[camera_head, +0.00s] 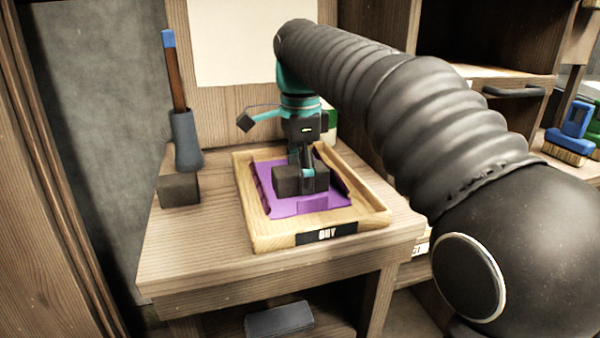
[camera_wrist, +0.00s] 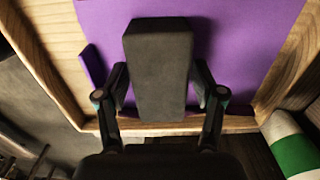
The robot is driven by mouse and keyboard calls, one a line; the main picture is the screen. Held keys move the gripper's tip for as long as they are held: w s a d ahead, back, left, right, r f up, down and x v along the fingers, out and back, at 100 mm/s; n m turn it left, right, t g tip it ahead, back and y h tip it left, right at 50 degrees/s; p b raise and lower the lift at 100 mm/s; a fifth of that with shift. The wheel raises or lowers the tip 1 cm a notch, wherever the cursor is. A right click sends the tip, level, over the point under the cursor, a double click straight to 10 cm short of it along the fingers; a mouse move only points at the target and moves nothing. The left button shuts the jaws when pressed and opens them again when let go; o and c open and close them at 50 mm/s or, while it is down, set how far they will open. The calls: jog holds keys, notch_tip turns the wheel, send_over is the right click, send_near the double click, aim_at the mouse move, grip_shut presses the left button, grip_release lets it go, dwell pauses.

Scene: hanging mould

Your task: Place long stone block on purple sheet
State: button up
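The long stone block (camera_head: 287,181) is dark grey and lies over the purple sheet (camera_head: 295,207) inside a wooden tray. In the wrist view the block (camera_wrist: 160,70) stretches away from my gripper (camera_wrist: 160,85), with the purple sheet (camera_wrist: 240,40) around and beyond it. My gripper (camera_head: 308,172) points down at the block, with one finger along each side; it looks shut on it. The sheet has raised purple strips at its edges. The block's underside is hidden, so I cannot tell whether it rests fully on the sheet.
The wooden tray (camera_head: 257,241) with a dark label sits on a wooden table (camera_head: 180,255). A blue-tipped tool in a grey holder (camera_head: 187,140) stands with a dark block (camera_head: 178,190) at the left. A green-and-white object (camera_wrist: 292,148) is close beside the tray. Brushes (camera_head: 568,145) are at far right.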

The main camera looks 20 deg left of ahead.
jog(key=shift+r, duration=0.1)
notch_tip(320, 180, up, 12)
jog(key=p, duration=0.2)
dwell(0.6)
